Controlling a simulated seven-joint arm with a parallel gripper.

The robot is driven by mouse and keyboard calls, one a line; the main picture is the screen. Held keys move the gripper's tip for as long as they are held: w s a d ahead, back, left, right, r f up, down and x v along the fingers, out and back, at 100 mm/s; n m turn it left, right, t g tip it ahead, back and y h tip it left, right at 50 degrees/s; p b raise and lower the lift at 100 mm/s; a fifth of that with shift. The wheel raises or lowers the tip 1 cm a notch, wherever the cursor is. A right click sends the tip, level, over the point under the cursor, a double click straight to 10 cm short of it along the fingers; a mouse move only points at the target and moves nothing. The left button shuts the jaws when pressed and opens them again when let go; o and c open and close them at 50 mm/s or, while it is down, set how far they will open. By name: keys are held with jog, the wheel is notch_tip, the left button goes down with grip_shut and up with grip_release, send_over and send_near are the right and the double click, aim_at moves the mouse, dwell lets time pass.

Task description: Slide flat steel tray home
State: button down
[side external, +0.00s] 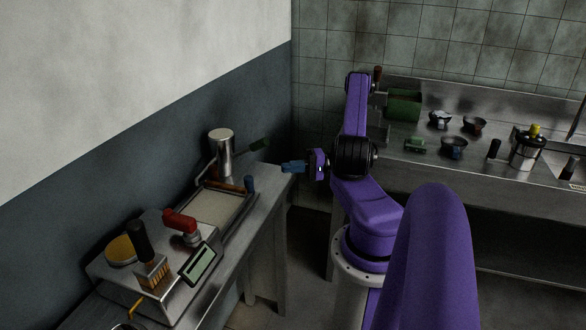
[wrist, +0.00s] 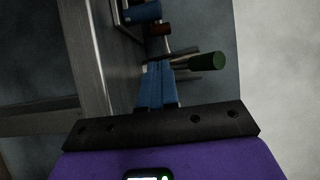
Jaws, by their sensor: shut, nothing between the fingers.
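A flat, shallow steel tray (side external: 217,207) with a pale inside and dark rim lies on the narrow steel bench along the left wall. A blue upright knob (side external: 249,184) and a red-brown bar (side external: 229,186) are at its far end. My gripper (side external: 286,166) has blue fingers, shut and empty, apart from the tray and to its right, near the bench's far end. In the wrist view the shut fingers (wrist: 155,72) point toward the bench end; the blue knob (wrist: 142,12) and red-brown bar (wrist: 158,29) show beyond them. The tray itself cannot be made out there.
A steel cylinder (side external: 221,155) and a green handle (side external: 260,145) stand behind the tray; the green handle (wrist: 207,62) is close to my fingers in the wrist view. A steel box (side external: 160,264) with a red-handled tool is nearer. A cluttered steel counter (side external: 480,165) is at right.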

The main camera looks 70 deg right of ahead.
jog(key=x, duration=0.6)
jog(key=shift+w+a, duration=0.45)
jog(key=shift+a, duration=0.9)
jog(key=shift+w+a, duration=0.15)
jog(key=shift+a, duration=0.5)
jog(key=shift+a, duration=0.15)
